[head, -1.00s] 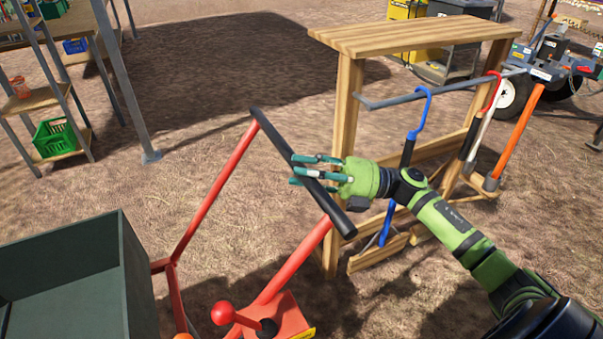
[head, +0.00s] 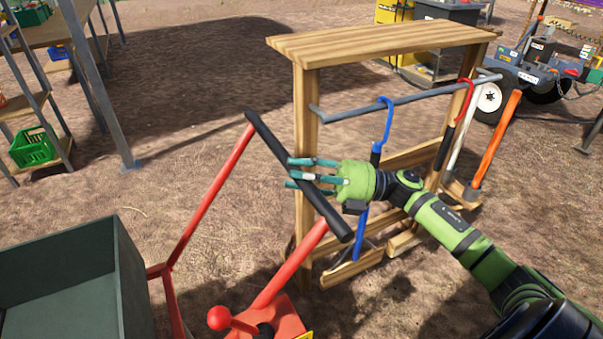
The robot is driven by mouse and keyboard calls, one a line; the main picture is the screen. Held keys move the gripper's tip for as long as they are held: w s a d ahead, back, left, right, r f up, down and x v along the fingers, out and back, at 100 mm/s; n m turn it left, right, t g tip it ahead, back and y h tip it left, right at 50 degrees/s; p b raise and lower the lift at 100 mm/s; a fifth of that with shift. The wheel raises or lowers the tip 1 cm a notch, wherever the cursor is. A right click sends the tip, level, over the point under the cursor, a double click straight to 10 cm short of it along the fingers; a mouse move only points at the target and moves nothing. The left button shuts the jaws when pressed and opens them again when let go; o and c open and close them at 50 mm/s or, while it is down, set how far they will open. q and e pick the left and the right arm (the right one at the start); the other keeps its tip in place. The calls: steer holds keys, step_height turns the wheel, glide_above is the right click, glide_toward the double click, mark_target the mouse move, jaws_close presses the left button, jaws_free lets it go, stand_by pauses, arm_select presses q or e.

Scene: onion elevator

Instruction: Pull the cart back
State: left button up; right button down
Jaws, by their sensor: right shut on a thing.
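The cart shows at the lower left in the head view, with a dark green box (head: 127,275) and a red frame. Its red handle arms (head: 212,196) rise to a black crossbar (head: 267,137) that slants down to the right. My right gripper (head: 305,175) is shut on the black crossbar, its teal fingers wrapped around the middle of the bar. A red lever with a round knob (head: 219,316) stands at the base of the handle. The cart's wheels are out of view. My left gripper is not in view.
A wooden rack (head: 385,40) with hanging tools stands just behind my right gripper. Metal shelving with a green crate (head: 34,147) is at the far left. A wheeled machine (head: 540,70) is at the back right. Bare ground lies between shelving and rack.

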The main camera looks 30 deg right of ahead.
steer(key=c, duration=0.8)
jaws_free()
steer(key=shift+d+r, duration=0.1)
steer(key=shift+d, duration=0.1)
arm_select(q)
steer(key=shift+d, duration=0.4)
arm_select(e)
steer(key=v, duration=1.2)
